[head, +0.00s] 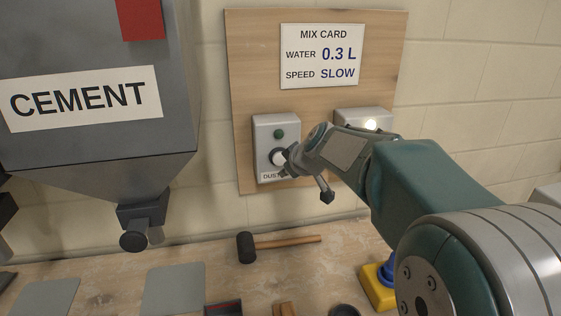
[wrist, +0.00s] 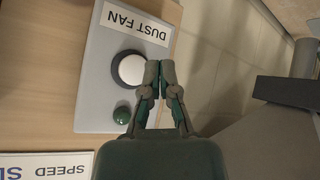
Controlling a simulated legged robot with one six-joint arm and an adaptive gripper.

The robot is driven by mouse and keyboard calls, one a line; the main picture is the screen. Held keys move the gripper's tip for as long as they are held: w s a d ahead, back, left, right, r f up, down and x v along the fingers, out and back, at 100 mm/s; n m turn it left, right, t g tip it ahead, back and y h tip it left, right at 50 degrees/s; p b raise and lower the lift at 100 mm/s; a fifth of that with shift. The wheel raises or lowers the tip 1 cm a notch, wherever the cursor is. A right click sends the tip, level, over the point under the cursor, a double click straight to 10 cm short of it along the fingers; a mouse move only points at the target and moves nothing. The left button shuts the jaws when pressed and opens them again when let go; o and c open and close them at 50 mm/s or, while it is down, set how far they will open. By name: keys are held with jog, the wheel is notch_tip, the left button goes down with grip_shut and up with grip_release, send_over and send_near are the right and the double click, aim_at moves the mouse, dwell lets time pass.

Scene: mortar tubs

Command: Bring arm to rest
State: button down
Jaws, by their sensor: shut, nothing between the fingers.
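My gripper (wrist: 160,72) is shut and empty. In the wrist view its fingertips are together, beside the white button of the dust fan box (wrist: 95,80). The button (wrist: 132,68) has a dark ring, and a green lamp (wrist: 122,115) sits near it. In the head view my gripper (head: 284,162) is in front of the dust fan box (head: 265,130) and partly covers its button and label. I cannot tell whether the fingertips touch the box. My arm reaches in from the lower right.
The wooden board (head: 250,70) bears a mix card (head: 322,56) and a second box with a lit lamp (head: 370,124). A grey cement hopper (head: 100,60) hangs at left. A mallet (head: 247,247) and a yellow-based object (head: 379,290) are on the worktop (head: 220,275) below.

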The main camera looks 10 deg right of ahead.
jog(key=shift+s, duration=1)
jog(key=s+f+m+g+h, duration=0.1)
jog(key=s+f+m, duration=0.1)
jog(key=s, duration=1.3)
jog(key=s+f+m+g+h, duration=0.2)
jog(key=s+m, duration=0.3)
jog(key=s, duration=1)
jog(key=shift+f, duration=0.35)
